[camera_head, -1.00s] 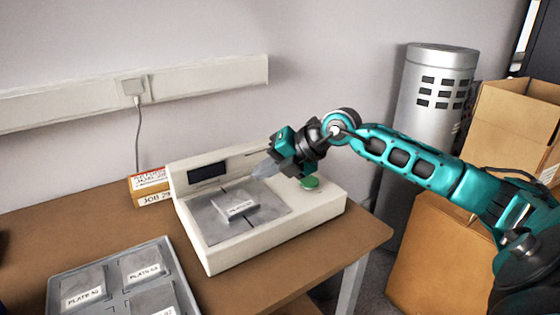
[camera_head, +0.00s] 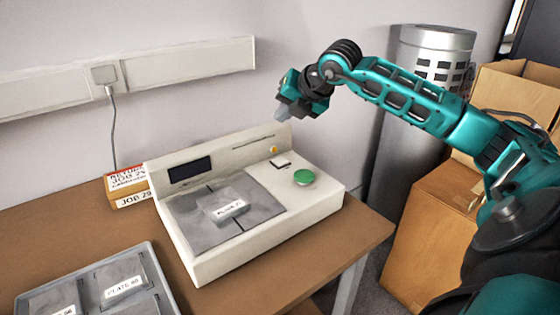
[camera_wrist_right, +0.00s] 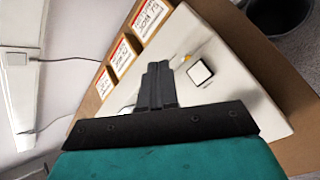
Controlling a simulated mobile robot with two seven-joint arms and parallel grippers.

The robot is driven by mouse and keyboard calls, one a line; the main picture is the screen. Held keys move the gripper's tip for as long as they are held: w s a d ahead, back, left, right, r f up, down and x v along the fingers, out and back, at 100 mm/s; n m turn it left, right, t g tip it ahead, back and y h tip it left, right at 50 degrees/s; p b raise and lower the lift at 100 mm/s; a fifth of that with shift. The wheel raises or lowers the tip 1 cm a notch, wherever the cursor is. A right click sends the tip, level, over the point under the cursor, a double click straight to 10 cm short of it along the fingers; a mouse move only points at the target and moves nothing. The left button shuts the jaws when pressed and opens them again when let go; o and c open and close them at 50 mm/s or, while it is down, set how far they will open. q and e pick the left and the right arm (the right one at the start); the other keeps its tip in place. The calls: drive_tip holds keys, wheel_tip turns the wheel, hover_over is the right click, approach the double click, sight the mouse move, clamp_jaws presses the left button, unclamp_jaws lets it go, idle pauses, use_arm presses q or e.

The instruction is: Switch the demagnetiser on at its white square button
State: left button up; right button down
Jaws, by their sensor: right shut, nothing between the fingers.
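The demagnetiser (camera_head: 318,210) is a cream box on the brown table, with a dark display, a grey plate bed, a round green button (camera_head: 304,177) and a small amber light (camera_head: 274,150). Its white square button (camera_head: 280,163) sits behind the green one; it also shows in the right wrist view (camera_wrist_right: 200,72), just right of the fingertips. A metal plate (camera_head: 222,206) with a label lies on the bed. My right gripper (camera_head: 284,112) is shut and empty, raised above the back of the machine, apart from the button. My left gripper is not in view.
A grey tray (camera_head: 146,258) with labelled plates stands at the front left. Labelled boxes (camera_head: 128,190) stand left of the machine. A cable (camera_head: 113,130) hangs from the wall socket. Cardboard boxes (camera_head: 428,235) and a grey cylinder (camera_head: 408,110) stand to the right.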

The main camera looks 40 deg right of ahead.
sight(283, 162)
wheel_tip(283, 162, down, 8)
drive_tip(key=b, duration=0.5)
drive_tip(key=shift+f+b, duration=0.1)
drive_tip(key=shift+b, duration=0.3)
drive_tip(key=shift+f+b, duration=0.3)
idle(1.3)
drive_tip(key=shift+f+b, duration=0.35)
drive_tip(key=shift+b, duration=0.15)
drive_tip(key=shift+f+b, duration=0.45)
drive_tip(key=shift+b, duration=0.1)
idle(0.5)
idle(0.3)
drive_tip(key=shift+r+p, duration=0.5)
drive_tip(key=shift+r, duration=0.3)
